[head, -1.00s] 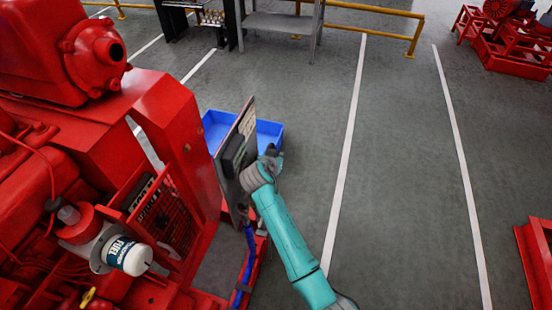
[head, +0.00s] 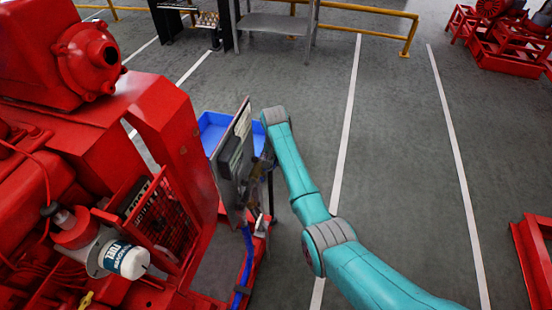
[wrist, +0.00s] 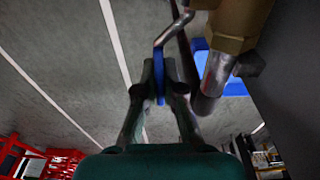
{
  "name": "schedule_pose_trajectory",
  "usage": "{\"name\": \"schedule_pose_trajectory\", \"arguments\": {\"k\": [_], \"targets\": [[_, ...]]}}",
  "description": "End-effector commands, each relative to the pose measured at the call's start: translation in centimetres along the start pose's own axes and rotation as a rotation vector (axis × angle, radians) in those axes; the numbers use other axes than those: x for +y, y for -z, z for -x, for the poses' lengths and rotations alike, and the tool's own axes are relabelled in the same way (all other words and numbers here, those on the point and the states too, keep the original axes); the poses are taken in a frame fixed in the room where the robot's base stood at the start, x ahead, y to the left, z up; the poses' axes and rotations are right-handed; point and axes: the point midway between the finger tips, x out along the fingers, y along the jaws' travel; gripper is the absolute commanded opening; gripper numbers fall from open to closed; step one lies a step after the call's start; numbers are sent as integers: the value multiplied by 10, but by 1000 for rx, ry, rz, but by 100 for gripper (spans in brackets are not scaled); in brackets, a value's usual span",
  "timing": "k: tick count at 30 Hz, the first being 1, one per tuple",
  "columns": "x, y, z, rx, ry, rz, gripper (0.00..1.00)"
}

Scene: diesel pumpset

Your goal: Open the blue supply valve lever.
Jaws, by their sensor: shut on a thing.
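The blue supply valve lever (wrist: 159,68) shows in the wrist view as a blue-sleeved grip on a bent metal shank. The shank runs up and right toward the brass valve body (wrist: 236,25). My gripper (wrist: 160,78) has its two fingers closed on the blue sleeve, one on each side. In the head view my gripper is small and dark beside the grey panel (head: 230,165), below the end of my arm. The lever cannot be made out clearly there.
A metal pipe (wrist: 214,78) hangs from the valve close to the right finger. A blue bin (head: 212,128) is on the floor behind the panel. The red pumpset (head: 160,110) fills the left, with a white fuel filter (head: 128,262).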

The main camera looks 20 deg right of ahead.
Motion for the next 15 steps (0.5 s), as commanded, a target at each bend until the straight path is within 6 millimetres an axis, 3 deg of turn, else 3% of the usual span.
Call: {"name": "schedule_pose_trajectory", "arguments": {"k": [15], "targets": [[0, -1, -10, -127, 0, -1, 0]]}}
